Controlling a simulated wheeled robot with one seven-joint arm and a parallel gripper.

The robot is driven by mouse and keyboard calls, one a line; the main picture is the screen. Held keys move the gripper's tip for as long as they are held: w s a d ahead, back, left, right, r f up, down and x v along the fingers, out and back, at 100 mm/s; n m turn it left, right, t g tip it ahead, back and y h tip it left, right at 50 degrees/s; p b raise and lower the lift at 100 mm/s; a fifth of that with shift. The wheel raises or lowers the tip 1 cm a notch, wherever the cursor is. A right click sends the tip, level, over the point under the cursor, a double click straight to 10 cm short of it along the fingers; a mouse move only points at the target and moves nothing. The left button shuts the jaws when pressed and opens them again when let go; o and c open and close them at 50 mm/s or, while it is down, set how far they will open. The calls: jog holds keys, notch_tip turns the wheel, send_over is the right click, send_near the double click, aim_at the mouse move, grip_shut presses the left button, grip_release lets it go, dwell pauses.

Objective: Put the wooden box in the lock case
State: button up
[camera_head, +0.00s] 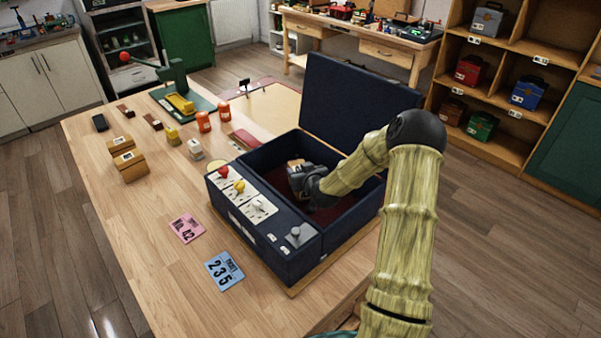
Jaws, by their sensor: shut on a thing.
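The lock case (262,248) is a large dark blue box on the wooden table, its lid (345,105) standing open at the back. Its front panel carries red, yellow and white knobs and a grey latch. My gripper (297,172) is inside the open case, near the left part of its dark red interior. It is shut on a small wooden box (295,163), mostly hidden by my gripper. I cannot tell whether this box touches the case floor. Two other wooden boxes, one (130,166) in front of the other (120,146), stand on the table at the left.
Orange containers (204,122), small yellow and white pieces and a green press (178,88) stand on the table behind and left of the case. Pink (186,228) and blue (224,270) number cards lie in front. The table's left front is mostly clear. Shelves stand at right.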

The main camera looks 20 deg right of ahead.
jog(key=shift+f, duration=0.4)
jog(key=shift+f, duration=0.1)
jog(key=o, duration=1.1)
jog(key=shift+s, duration=0.1)
jog(key=b+v, duration=0.1)
jog(key=v, duration=0.6)
jog(key=shift+s, duration=0.2)
